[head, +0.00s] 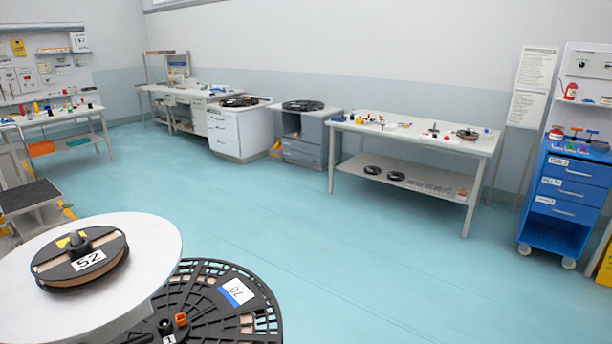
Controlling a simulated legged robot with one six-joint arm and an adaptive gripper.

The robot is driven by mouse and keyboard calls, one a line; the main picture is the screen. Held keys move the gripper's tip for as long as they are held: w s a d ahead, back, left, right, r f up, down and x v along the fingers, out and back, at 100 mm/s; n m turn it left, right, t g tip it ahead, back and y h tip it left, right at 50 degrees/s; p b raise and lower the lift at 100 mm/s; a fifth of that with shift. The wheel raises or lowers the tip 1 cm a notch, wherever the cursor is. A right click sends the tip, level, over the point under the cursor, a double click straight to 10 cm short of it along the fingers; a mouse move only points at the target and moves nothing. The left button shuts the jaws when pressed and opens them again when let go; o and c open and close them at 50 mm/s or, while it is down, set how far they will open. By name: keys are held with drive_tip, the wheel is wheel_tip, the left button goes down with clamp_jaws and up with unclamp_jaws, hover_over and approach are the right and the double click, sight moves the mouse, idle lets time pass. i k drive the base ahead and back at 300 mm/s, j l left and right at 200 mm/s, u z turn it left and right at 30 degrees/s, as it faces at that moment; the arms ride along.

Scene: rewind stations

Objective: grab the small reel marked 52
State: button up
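The small reel marked 52 (80,262) lies flat on a round white top (150,262) at the lower left of the head view. It has black flanges, a tan winding between them, a dark hub knob and a white label reading 52, which appears turned round from here. A small yellow patch shows on its upper face. Nothing touches the reel from above. My gripper is not seen in this view.
A large black slotted reel (225,295), labelled 70 or similar, lies lower, right of the round top. A step stool (30,196) stands behind left. Workbenches (415,135) and a blue drawer cart (568,195) line the far side. The blue floor between is clear.

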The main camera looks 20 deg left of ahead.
sight(62, 266)
drive_tip(key=i+u, duration=0.2)
drive_tip(key=u, duration=0.25)
drive_tip(key=i+u, duration=0.15)
drive_tip(key=u, duration=0.25)
drive_tip(key=i+l+u, duration=0.15)
drive_tip(key=u, duration=0.3)
